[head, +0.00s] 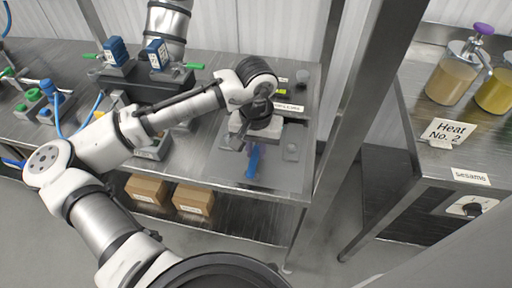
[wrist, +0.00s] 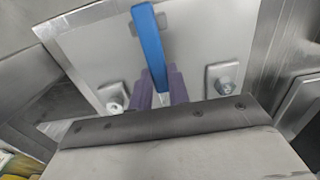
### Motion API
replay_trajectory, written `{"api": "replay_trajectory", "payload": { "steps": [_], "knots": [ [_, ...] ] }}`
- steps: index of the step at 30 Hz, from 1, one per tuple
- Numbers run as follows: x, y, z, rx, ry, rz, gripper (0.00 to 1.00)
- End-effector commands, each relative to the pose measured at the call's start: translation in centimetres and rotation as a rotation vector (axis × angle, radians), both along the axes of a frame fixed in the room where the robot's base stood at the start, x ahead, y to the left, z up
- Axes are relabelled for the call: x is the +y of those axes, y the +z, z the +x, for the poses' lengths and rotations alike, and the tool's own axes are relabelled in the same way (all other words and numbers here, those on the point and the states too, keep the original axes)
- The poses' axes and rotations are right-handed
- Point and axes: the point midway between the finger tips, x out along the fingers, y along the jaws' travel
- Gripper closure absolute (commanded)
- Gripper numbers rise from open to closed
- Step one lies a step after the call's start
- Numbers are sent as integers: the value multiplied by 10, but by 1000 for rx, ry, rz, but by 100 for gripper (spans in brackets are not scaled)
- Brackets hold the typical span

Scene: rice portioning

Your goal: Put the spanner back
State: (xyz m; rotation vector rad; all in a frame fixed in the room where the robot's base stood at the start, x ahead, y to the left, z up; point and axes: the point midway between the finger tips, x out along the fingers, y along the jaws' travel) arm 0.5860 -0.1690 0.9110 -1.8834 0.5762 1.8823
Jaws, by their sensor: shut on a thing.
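The spanner shows as a long blue bar (wrist: 151,45) in the wrist view, running from the top edge down between the fingers of my gripper (wrist: 160,88). My gripper is shut on it. In the head view the blue spanner (head: 253,162) shows below my gripper (head: 250,146), over the right end of the steel table (head: 215,157). A pale plate (wrist: 95,45) with two raised bolts lies behind the spanner in the wrist view. I cannot tell whether the spanner touches the plate. The spanner's lower end is hidden by the gripper in the wrist view.
Blue and green valve fittings (head: 116,52) stand on a dark block to the left. A steel post (head: 362,105) rises right of the table. Cardboard boxes (head: 192,199) sit on the lower shelf. A second table (head: 390,160) at the right holds pump jars (head: 453,78).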

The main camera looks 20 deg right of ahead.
Motion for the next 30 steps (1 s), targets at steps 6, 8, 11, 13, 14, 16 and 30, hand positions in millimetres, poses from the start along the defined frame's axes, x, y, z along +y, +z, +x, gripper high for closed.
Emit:
{"api": "replay_trajectory", "payload": {
  "steps": [6, 8, 11, 13, 14, 16, 30],
  "knots": [
    [0, -3, 0, -1, -1, -1, 100],
    [0, -3, 0, -1, 0, -1, 100],
    [0, -5, 0, 0, 0, -1, 100],
    [0, -8, 0, -1, 0, -1, 100],
    [0, -6, 0, -1, 0, 0, 78],
    [0, -6, 0, -1, 0, 0, 69],
    [0, 2, 0, -2, 0, 0, 61]
  ]
}}
